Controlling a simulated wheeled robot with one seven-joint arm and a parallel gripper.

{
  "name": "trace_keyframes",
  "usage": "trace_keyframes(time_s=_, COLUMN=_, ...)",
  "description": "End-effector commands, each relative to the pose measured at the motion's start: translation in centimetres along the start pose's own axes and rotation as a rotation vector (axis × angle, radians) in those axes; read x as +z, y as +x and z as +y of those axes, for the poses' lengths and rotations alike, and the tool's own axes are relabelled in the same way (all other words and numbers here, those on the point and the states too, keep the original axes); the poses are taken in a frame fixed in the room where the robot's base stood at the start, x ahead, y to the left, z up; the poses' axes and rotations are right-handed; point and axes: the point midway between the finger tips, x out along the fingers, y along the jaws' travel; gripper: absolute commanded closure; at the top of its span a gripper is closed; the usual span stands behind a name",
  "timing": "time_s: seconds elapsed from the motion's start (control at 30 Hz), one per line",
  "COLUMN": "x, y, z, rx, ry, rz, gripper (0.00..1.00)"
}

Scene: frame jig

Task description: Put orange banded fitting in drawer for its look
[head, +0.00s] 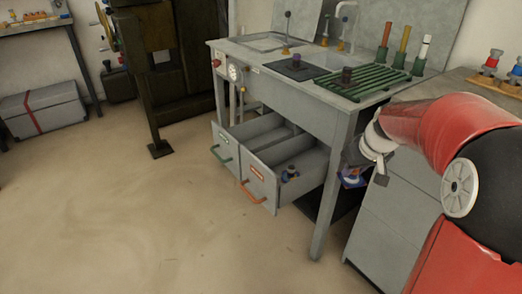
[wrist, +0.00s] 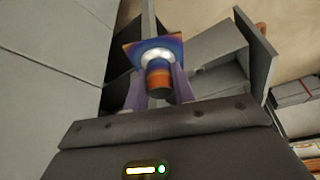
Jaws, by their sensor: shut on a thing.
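My gripper (wrist: 160,88) is shut on the orange banded fitting (wrist: 158,78). The fitting has a square blue-purple flange, a shiny ring and a dark stub with an orange band. In the head view the held fitting (head: 352,180) hangs at the end of my arm, right of the bench's front leg and outside the drawers, partly hidden by my gripper. Two drawers stand open under the bench: the left drawer (head: 228,160) has a green handle and label, the right drawer (head: 262,182) an orange handle and label. A dark fitting with a blue part (head: 290,173) stands in the right drawer.
The bench leg (head: 330,195) stands between my gripper and the right drawer. A grey cabinet (head: 385,225) is close beside my arm. The bench top holds a green rack (head: 368,82) and a dark fitting (head: 347,75). The floor before the drawers is clear.

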Motion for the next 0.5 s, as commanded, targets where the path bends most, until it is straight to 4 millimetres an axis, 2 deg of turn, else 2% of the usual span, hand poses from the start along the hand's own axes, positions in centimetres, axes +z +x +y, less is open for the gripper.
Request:
trace_keyframes(time_s=0.03, x=1.1, y=2.6, z=-1.2, rx=0.005, ry=0.024, rz=-0.011, gripper=1.0)
trace_keyframes(time_s=0.2, x=3.3, y=9.5, z=-3.5, rx=0.045, ry=0.117, rz=-0.011, gripper=1.0)
trace_keyframes(time_s=0.3, x=4.3, y=12.5, z=-4.6, rx=0.064, ry=0.158, rz=-0.008, gripper=1.0)
trace_keyframes(time_s=0.5, x=5.9, y=17.4, z=-6.2, rx=0.094, ry=0.225, rz=-0.006, gripper=1.0)
